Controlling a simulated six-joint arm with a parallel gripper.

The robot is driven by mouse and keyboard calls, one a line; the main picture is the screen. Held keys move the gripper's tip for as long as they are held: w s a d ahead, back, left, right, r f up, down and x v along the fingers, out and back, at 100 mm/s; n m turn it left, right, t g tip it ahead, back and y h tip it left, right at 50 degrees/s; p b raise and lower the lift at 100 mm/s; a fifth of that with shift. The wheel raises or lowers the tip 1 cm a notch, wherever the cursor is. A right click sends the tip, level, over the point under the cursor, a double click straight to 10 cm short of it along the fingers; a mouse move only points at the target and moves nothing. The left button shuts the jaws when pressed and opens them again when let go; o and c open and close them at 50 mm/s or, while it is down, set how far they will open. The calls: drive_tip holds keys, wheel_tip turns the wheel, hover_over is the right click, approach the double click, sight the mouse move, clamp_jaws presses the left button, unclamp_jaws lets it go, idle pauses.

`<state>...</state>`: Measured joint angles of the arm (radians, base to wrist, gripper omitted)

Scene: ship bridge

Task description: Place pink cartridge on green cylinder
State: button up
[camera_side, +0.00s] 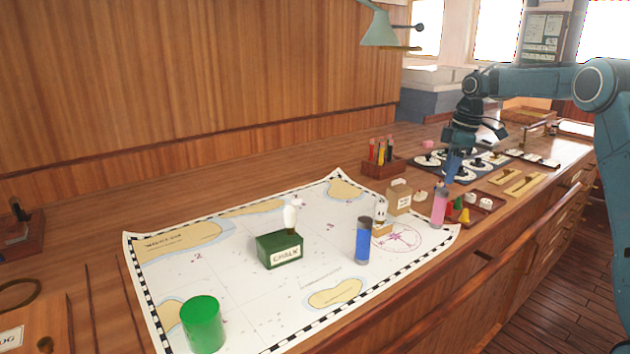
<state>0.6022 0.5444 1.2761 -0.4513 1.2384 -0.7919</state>
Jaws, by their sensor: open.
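A pink cartridge (439,209) stands upright near the right end of the chart, close to the counter's front edge. A green cylinder (203,326) stands upright on the chart's near left corner, with nothing on top. My gripper (451,176) points down, open and empty, at or a little above the height of the pink cartridge's top and slightly to its right in the picture. I cannot tell the exact gap between them.
The chart (235,270) holds a green chalk box (280,250), a blue cylinder (363,240) and a small pale figure (380,213). A tan box (399,197), a pencil holder (382,168) and a tray (484,203) of small pieces stand near the cartridge. The chart's near middle is clear.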

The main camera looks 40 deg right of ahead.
drive_tip(key=shift+s+d+r, duration=0.1)
drive_tip(key=shift+s+r, duration=0.05)
drive_tip(key=shift+r, duration=0.9)
drive_tip(key=shift+s+d+r, duration=0.1)
drive_tip(key=shift+s+r, duration=0.05)
drive_tip(key=shift+r, duration=0.9)
